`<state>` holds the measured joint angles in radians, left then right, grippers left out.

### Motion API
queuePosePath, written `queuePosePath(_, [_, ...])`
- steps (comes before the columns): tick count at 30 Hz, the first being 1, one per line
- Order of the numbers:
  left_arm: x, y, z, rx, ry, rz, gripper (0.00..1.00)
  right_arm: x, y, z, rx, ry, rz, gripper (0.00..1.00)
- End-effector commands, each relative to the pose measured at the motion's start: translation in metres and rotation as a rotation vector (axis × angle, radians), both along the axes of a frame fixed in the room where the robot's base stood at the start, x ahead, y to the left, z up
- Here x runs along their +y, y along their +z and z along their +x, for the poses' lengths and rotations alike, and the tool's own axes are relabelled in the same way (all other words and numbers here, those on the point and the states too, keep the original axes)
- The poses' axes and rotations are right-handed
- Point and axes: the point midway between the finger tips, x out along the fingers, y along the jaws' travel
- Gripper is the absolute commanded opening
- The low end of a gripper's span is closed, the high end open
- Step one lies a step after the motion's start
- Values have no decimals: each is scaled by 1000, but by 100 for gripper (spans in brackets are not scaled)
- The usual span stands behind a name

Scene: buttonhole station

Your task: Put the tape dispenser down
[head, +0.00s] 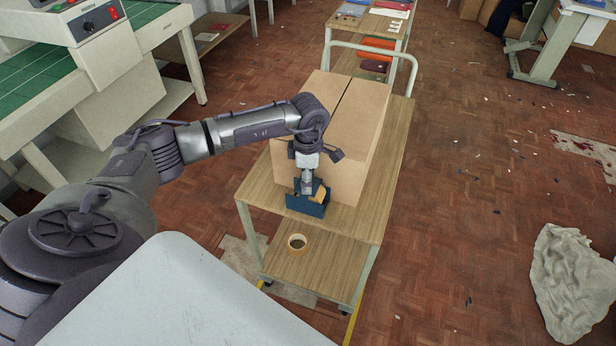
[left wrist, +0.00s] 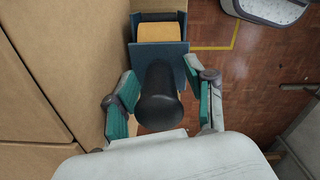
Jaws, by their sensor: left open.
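The tape dispenser (head: 311,207) is dark blue with a yellow-brown roll of tape. It appears to rest on the trolley's wooden top (head: 382,205), close to the front edge and in front of a large cardboard box (head: 350,140). In the left wrist view the dispenser (left wrist: 160,55) shows its roll and a thick black handle (left wrist: 160,98). My left gripper (head: 306,188) is above the dispenser, pointing down. Its green-padded fingers (left wrist: 162,85) are open, one on each side of the handle, with gaps visible. My right gripper is not in view.
The box fills much of the trolley top, leaving bare strips at its front and right. A loose tape roll (head: 297,243) lies on the lower shelf (head: 325,270). A green-topped bench (head: 35,80) stands left. A pale cloth (head: 570,285) lies on the floor right.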

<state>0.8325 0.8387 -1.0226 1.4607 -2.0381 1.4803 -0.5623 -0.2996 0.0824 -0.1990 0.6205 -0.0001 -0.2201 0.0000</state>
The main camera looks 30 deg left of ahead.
Motion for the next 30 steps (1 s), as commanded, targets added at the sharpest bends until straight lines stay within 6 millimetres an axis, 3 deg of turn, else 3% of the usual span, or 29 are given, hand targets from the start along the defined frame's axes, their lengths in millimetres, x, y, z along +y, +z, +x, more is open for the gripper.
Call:
queuePosePath(7, [0,15,1,-4,1,0,55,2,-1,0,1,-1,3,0])
queuePosePath(21, [0,106,1,-3,1,1,55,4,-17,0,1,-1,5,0])
queuePosePath(30, [-1,123,0,1,0,2,55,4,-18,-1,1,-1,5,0])
